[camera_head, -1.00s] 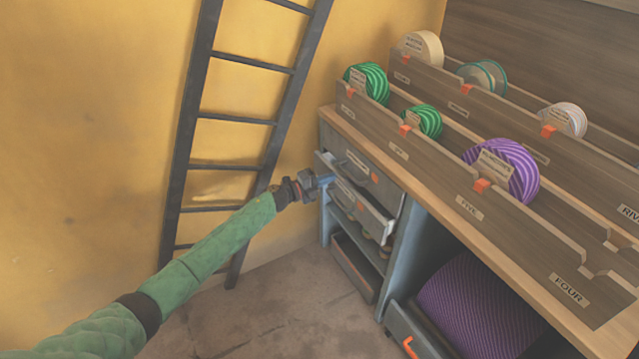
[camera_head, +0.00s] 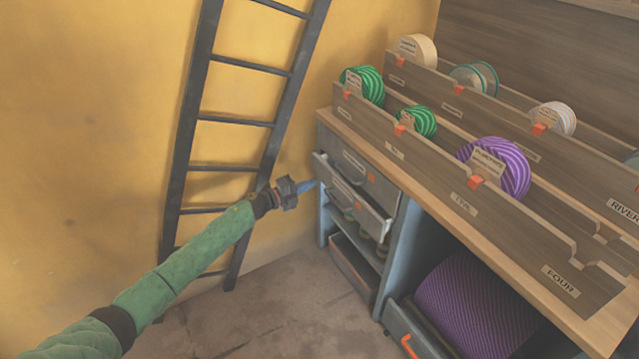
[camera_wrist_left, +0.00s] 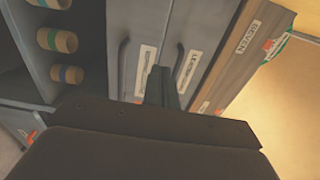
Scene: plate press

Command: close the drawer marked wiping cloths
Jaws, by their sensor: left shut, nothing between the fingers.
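Two grey drawers sit one above the other at the left end of the bench. The upper drawer (camera_head: 362,166) looks nearly flush. The lower drawer (camera_head: 350,198) stands out from the cabinet. Their labels are too small to read in the head view. The wrist view shows both fronts with dark handles: the lower drawer (camera_wrist_left: 140,50) is on the left, the upper drawer (camera_wrist_left: 190,35) on the right. I cannot read which is marked wiping cloths. My left gripper (camera_head: 306,186) is shut and empty, just left of the drawer fronts. It also shows in the wrist view (camera_wrist_left: 161,82). My right gripper is not in view.
A dark ladder (camera_head: 237,122) leans on the yellow wall left of the drawers. Wooden racks with ribbon rolls stand on the bench top (camera_head: 420,192). Below the drawers are shelves and a low drawer (camera_head: 352,270). A large purple roll (camera_head: 470,300) sits under the bench.

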